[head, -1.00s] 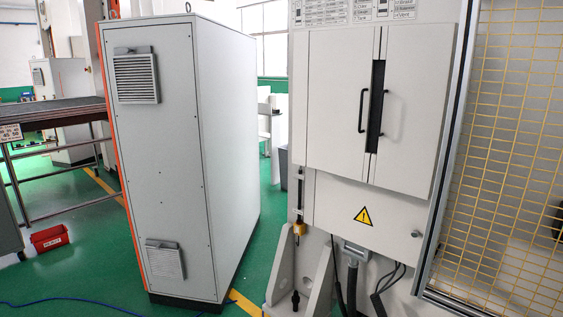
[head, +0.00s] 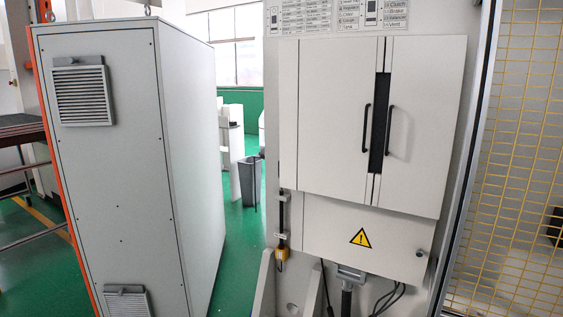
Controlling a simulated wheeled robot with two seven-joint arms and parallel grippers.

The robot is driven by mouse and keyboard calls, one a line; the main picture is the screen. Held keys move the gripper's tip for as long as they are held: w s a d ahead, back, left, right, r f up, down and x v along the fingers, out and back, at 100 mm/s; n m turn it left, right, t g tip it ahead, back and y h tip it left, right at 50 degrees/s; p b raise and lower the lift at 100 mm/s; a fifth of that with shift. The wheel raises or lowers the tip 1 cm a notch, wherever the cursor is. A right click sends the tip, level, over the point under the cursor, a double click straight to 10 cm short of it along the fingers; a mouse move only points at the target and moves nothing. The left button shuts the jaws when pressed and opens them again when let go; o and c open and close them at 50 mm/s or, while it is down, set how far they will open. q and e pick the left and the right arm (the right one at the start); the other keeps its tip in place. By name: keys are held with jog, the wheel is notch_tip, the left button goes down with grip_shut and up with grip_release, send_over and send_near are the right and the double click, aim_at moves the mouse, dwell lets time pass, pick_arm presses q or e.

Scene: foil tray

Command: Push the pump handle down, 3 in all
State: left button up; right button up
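Neither of my grippers is in the head view. A thin dark upright rod (head: 283,212) with a yellow lower end (head: 281,257) runs down the left edge of the white machine cabinet (head: 400,130). I cannot tell whether it belongs to a pump. No part can be clearly made out as a pump handle. The cabinet has two doors with black handles (head: 365,128) and (head: 391,131), and a yellow warning triangle (head: 360,237) on the panel below.
A tall grey cabinet (head: 100,190) with vents stands on the left. A yellow mesh guard (head: 525,150) is on the right. Green floor (head: 235,250) shows between the two cabinets, with a grey bin (head: 248,180) further back. Black cables (head: 388,298) hang low by the machine.

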grip_shut()
dwell(1.4)
